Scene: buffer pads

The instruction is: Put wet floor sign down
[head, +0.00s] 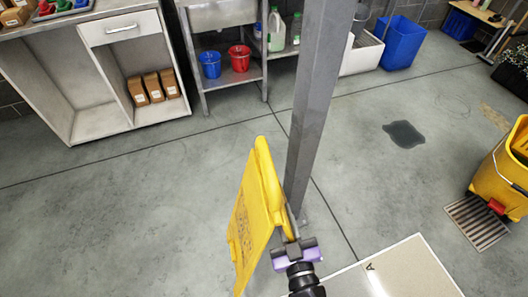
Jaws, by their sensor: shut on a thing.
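The yellow wet floor sign (251,218) is in the lower middle of the head view, folded nearly flat and upright, with dark print on its left face. My gripper (291,232) is shut on the sign at its right edge. The sign's lower end runs out of the frame, so I cannot tell whether it touches the floor. A dark wet patch (405,134) lies on the grey concrete floor to the right, apart from the sign.
A grey post (318,90) rises close behind my gripper. A yellow mop bucket (503,180) stands at right beside a floor drain (476,221). A pale board (395,272) is at lower right. A cabinet (95,65) and sink stand (226,76) line the back. Open floor lies left.

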